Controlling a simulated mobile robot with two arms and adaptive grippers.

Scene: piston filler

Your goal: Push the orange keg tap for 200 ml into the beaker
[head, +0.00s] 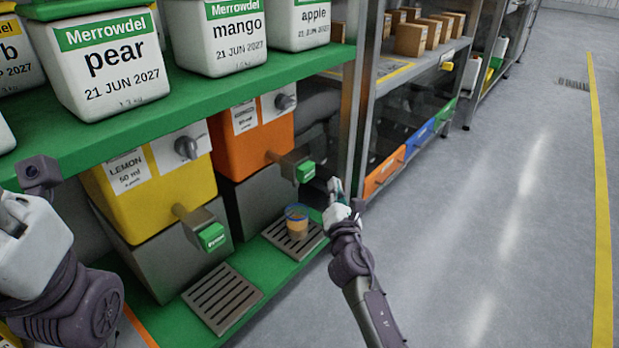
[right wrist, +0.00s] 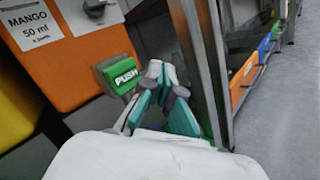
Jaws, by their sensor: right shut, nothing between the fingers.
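The orange keg (head: 250,147) stands on the lower green shelf; its label reads MANGO 50 ml in the right wrist view (right wrist: 75,65). Its tap ends in a green push button (head: 306,171), marked PUSH in the right wrist view (right wrist: 120,75). A small clear beaker (head: 297,222) with a blue rim stands on the drip grate below this tap and holds orange-yellow liquid. My right gripper (head: 336,188) is shut and empty, just right of the button; its fingertips (right wrist: 164,70) appear apart from it. My left gripper (head: 22,228) is at the left edge, its fingers unclear.
A yellow keg (head: 150,190) labelled LEMON, with its own green-button tap (head: 211,236), stands left of the orange one. White tubs (head: 105,60) line the green shelf above. A metal rack post (head: 352,100) stands behind my right gripper. The floor on the right is clear.

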